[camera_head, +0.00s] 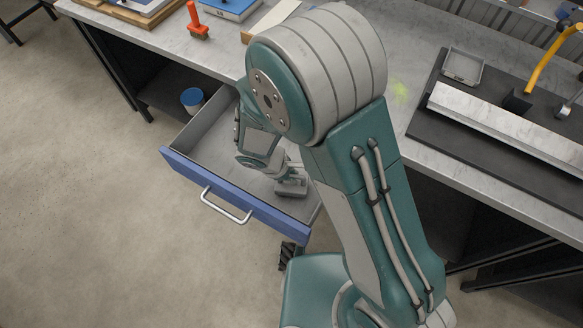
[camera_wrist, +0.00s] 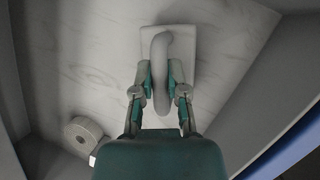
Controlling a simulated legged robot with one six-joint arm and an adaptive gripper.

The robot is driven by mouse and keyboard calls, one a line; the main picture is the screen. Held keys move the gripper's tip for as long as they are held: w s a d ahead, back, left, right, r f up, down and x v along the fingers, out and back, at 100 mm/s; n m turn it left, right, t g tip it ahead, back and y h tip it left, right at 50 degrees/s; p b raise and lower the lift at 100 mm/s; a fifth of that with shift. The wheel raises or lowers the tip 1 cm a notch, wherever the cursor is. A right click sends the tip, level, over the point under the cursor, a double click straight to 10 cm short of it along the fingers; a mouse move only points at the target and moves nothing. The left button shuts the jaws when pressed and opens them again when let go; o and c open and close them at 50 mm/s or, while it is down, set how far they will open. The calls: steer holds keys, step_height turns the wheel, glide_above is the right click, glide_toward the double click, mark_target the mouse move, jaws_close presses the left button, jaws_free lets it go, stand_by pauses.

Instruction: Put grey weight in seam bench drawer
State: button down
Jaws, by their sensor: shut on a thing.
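The grey weight (camera_wrist: 188,50), a flat block with an arched handle, is in the wrist view between the fingers of my gripper (camera_wrist: 162,72). My gripper is shut on its handle from both sides. In the head view the weight (camera_head: 291,189) shows below my gripper (camera_head: 283,175), inside the seam bench drawer (camera_head: 217,187) near its front right. The drawer is pulled open, with a blue front and a pale bar handle (camera_head: 226,206). I cannot tell whether the weight touches the drawer floor. My arm hides part of the drawer.
A pale roll (camera_wrist: 83,133) lies at lower left in the wrist view. A blue-lidded tub (camera_head: 192,98) stands under the bench (camera_head: 428,30). On the benchtop are an orange-handled tool (camera_head: 197,22), a small grey tray (camera_head: 463,66) and a long metal bar (camera_head: 510,127).

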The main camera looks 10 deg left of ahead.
steer(key=shift+f, duration=0.45)
steer(key=c, duration=0.7)
jaws_free()
steer(key=shift+o, duration=0.2)
steer(key=v, duration=1.2)
